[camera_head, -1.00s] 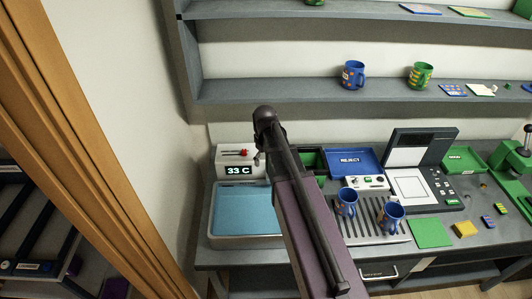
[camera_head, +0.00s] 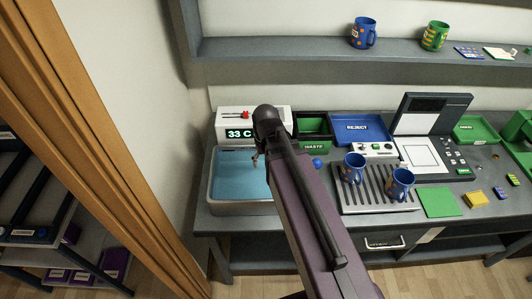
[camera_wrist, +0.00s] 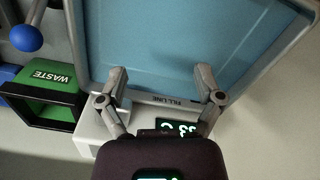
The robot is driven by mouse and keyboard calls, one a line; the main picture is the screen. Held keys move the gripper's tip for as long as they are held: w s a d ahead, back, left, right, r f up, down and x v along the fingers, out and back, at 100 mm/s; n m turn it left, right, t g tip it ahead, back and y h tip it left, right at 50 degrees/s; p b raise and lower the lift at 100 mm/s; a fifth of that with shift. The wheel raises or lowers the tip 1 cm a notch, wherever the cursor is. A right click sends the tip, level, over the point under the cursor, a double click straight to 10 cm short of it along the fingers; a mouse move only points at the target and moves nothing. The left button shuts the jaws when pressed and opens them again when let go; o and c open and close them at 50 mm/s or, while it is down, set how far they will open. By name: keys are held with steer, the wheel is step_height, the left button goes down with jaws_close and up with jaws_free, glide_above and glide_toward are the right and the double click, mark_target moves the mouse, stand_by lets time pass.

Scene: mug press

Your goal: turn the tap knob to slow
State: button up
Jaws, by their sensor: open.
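A white box (camera_head: 224,124) with a red slider (camera_head: 232,115) and a lit display reading 33 C (camera_head: 238,133) stands at the back of a water-filled basin (camera_head: 212,193). A blue ball-shaped knob (camera_head: 318,163) shows just right of my arm; it also shows on a rod at the upper left of the wrist view (camera_wrist: 25,38). I cannot tell which of these is the tap knob. My gripper (camera_wrist: 160,78) is open and empty over the basin, near its "FILL LINE" edge, apart from the blue knob. In the head view my arm hides part of the box and basin.
A green WASTE bin (camera_head: 314,146) and a blue REJECT tray (camera_head: 357,115) stand right of the box. Two blue mugs (camera_head: 354,169) (camera_head: 400,184) stand on a ribbed rack (camera_head: 345,205). A shelf (camera_head: 300,50) runs above; a wooden door frame (camera_head: 100,140) is at left.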

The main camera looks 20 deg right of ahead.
steer(key=shift+s+a+f+m+b, duration=0.2)
steer(key=shift+s+f+b, duration=0.15)
steer(key=shift+s+f, duration=0.25)
steer(key=shift+s+a+f+m+b, duration=0.2)
steer(key=shift+s+f+b, duration=0.15)
steer(key=shift+s, duration=0.4)
